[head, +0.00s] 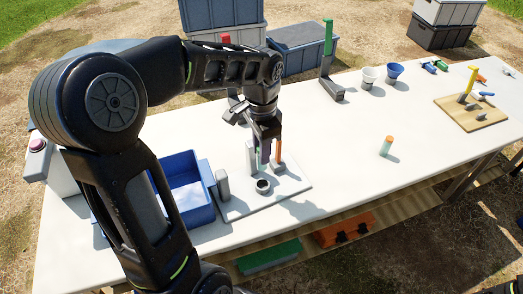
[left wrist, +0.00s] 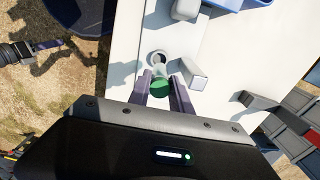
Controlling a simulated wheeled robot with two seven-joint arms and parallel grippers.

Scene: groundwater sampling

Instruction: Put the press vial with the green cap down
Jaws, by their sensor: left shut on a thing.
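My left gripper (head: 264,150) is above the grey plate (head: 290,187) of the press station, pointing down. In the left wrist view its purple fingers (left wrist: 167,92) are closed around the press vial, whose green cap (left wrist: 160,84) shows between them. The vial's pale body (left wrist: 159,69) is partly seen; its lower end is hard to make out. A round ring holder (head: 263,185) on the plate is close by and shows just beyond the cap in the left wrist view (left wrist: 156,57). My right gripper (left wrist: 48,56) appears off the table's edge with its purple fingers apart and nothing between them.
A grey block (head: 222,184) stands at the plate's left edge, beside a blue bin (head: 207,214). A small orange-capped vial (head: 387,146) stands on the white table (head: 340,150). A wooden board (head: 487,119) lies farther right. The table's middle is mostly clear.

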